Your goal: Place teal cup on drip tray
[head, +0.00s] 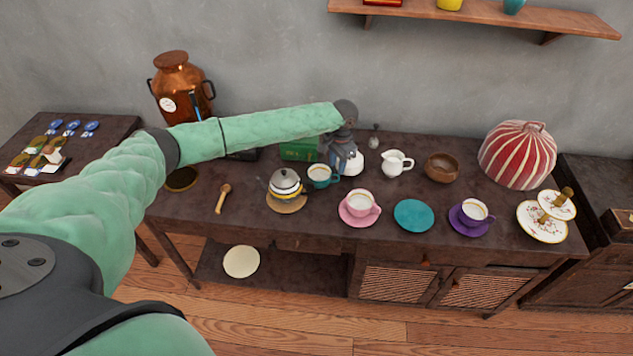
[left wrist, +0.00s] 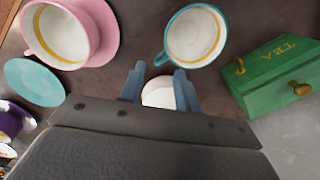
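The teal cup (head: 322,176), pale inside, stands upright on the dark table beside the teapot. It also shows in the left wrist view (left wrist: 195,36), ahead of my fingers and apart from them. A round dark tray with a yellowish rim (head: 181,180), apparently the drip tray, lies in front of the copper urn (head: 181,92). My left gripper (head: 346,162) is just right of and behind the cup, pointing down. In the left wrist view its fingers (left wrist: 159,82) are apart. A white rounded thing (left wrist: 158,93) shows between them; I cannot tell if they touch it. My right gripper is not seen.
A green tea box (head: 299,149) stands behind the cup. The teapot (head: 285,184) and a wooden spoon (head: 222,198) lie between cup and tray. A pink cup (head: 360,204), teal saucer (head: 414,215) and white pitcher (head: 396,163) are to the right.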

